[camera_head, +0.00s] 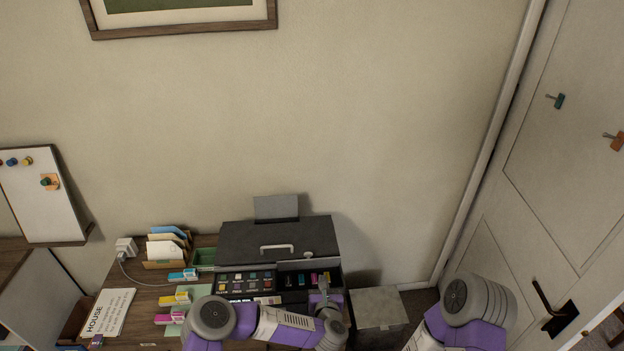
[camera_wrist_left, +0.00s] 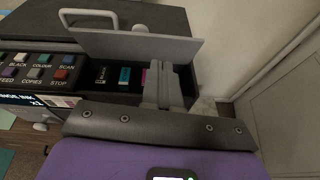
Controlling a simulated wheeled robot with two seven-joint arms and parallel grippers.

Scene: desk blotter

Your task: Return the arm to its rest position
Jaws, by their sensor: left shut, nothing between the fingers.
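My left gripper (camera_head: 323,283) is at the front right of the dark printer (camera_head: 250,240), over its ink bay (camera_head: 289,281). It is shut and empty; the closed fingers also show in the left wrist view (camera_wrist_left: 160,85). In that view a black cartridge (camera_wrist_left: 102,75), a cyan cartridge (camera_wrist_left: 124,75) and part of a magenta one (camera_wrist_left: 144,76) stand in the bay beside the fingers. The bay's grey flap (camera_wrist_left: 135,46) is raised behind them. My right arm shows at the lower right of the head view, but its gripper does not.
Left of the printer on the desk are a letter holder (camera_head: 165,251), a green tray (camera_head: 204,257), several coloured cartridge packs and a HOUSE card (camera_head: 108,311). A grey box (camera_head: 378,308) stands right of the desk. A door (camera_head: 560,180) is at the right. The wall above the printer is clear.

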